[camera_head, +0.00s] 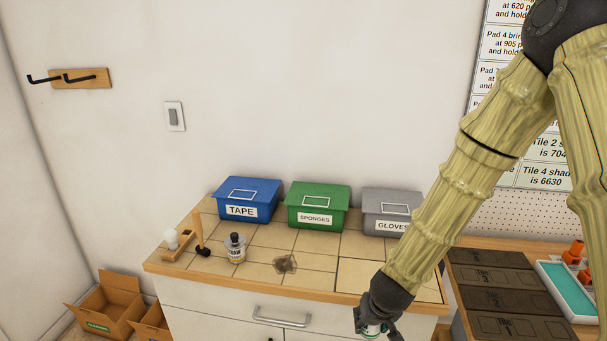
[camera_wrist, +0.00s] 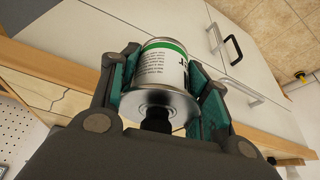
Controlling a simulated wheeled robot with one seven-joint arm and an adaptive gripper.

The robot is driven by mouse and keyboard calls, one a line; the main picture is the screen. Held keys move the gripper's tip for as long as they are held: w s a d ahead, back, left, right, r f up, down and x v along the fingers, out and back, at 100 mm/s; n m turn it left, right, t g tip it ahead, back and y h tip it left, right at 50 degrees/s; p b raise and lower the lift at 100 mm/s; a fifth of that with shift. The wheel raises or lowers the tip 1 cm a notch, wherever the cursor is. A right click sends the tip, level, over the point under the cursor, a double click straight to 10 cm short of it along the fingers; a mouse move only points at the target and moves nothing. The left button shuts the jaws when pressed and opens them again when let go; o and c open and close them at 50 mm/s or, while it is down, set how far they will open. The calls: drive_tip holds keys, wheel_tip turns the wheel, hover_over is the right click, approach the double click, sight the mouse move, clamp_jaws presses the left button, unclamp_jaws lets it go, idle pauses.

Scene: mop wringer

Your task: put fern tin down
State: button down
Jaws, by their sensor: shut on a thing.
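My gripper (camera_head: 378,318) is at the bottom of the head view, in front of the counter's front edge. In the wrist view its two teal-padded fingers (camera_wrist: 164,78) are shut on a tin (camera_wrist: 168,62) with a white label and a green band. Its metal end faces the wrist camera; its name cannot be read. In the head view only a small part of the tin (camera_head: 372,330) shows below the gripper. The tiled counter (camera_head: 325,263) has a wooden edge, and the tin appears clear of it.
On the counter stand a dark-capped bottle (camera_head: 235,248), a wooden holder (camera_head: 180,251), a brown patch (camera_head: 285,264) and blue (camera_head: 247,200), green (camera_head: 317,206) and grey (camera_head: 390,210) bins. The front middle is mostly clear. Dark tiles (camera_head: 500,290) lie at right.

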drive_tip(key=r+p, duration=0.6)
drive_tip(key=r, duration=0.1)
drive_tip(key=w+r+p, duration=0.1)
drive_tip(key=r+p, duration=0.2)
drive_tip(key=shift+a+r+p, duration=0.25)
drive_tip(key=shift+r+p, duration=0.1)
drive_tip(key=shift+a+r+p, duration=0.1)
drive_tip(key=shift+r+p, duration=0.25)
drive_tip(key=shift+r, duration=0.05)
drive_tip(key=shift+r, duration=0.2)
